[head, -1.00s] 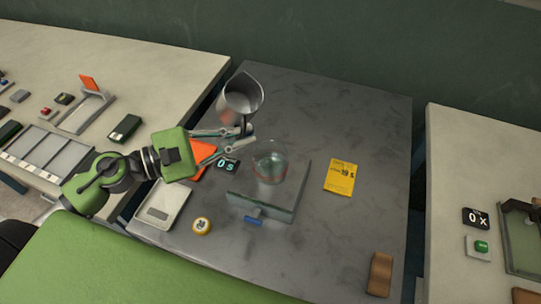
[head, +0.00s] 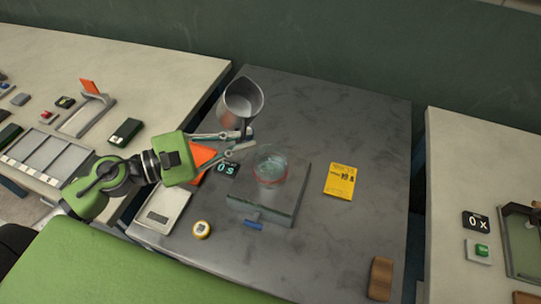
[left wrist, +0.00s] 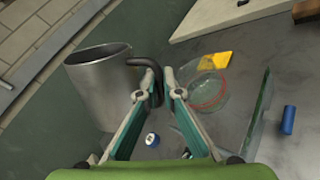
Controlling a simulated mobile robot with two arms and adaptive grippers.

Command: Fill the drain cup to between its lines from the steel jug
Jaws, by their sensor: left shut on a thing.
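The steel jug (head: 238,106) is at the back left of the dark table, and it also shows in the left wrist view (left wrist: 100,88). Its dark handle (left wrist: 152,70) lies between the fingertips of my left gripper (head: 247,141), which is shut on it. I cannot tell whether the jug's base touches the table. The clear drain cup (head: 270,170) has a reddish line around it and stands on a glassy block, right of and nearer than the jug. It also shows in the left wrist view (left wrist: 208,92). Its liquid level is unclear. My right gripper is out of view.
A blue piece (head: 254,226) sits at the block's front. A small display (head: 226,168), an orange piece (head: 202,157), a scale (head: 163,211), a round yellow-rimmed item (head: 201,230) and a yellow note (head: 340,181) lie around. The table's back right is clear.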

